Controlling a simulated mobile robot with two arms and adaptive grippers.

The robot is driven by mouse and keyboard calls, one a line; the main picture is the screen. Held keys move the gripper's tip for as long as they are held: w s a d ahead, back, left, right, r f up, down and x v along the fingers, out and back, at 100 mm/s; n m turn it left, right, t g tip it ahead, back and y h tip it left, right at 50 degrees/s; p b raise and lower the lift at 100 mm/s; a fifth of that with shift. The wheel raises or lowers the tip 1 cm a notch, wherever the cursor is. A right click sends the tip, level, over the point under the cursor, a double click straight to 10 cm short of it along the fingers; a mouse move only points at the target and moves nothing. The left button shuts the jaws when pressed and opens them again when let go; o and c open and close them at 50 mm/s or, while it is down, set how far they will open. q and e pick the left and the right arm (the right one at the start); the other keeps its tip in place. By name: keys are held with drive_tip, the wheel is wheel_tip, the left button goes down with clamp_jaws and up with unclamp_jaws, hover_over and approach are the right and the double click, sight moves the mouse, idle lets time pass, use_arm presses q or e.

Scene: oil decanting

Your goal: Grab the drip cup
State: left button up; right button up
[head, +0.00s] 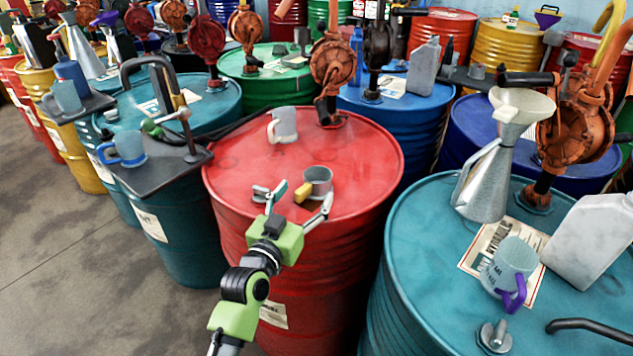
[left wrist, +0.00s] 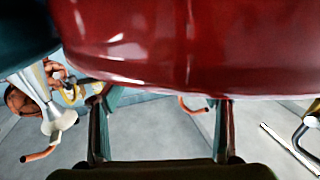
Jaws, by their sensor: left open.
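A small grey metal cup (head: 320,178) with a yellow handle (head: 303,193) stands upright on the red drum's lid (head: 240,160), close to its near edge. It looks like the drip cup. My left gripper (head: 305,191) is open at the near side of the cup, its fingers spread to either side of the yellow handle. I cannot tell whether they touch it. In the left wrist view the open fingers (left wrist: 160,102) are apart with nothing clearly between them, and I cannot make out the cup there. My right gripper is not in view.
A pale mug (head: 284,125) and a rusty hand pump (head: 332,65) stand farther back on the red drum. A teal drum at right holds a funnel can (head: 490,180), a grey jug (head: 590,235) and a purple-handled mug (head: 510,262). A dark tray (head: 165,178) is at left.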

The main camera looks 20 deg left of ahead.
sight(312, 185)
use_arm(q)
drive_tip(key=shift+w+d+p, duration=0.2)
drive_tip(key=shift+w, duration=1.35)
drive_tip(key=shift+w+d+p, duration=0.15)
drive_tip(key=shift+w+d, duration=0.05)
drive_tip(key=shift+w, duration=1.3)
drive_tip(key=c, duration=1.2)
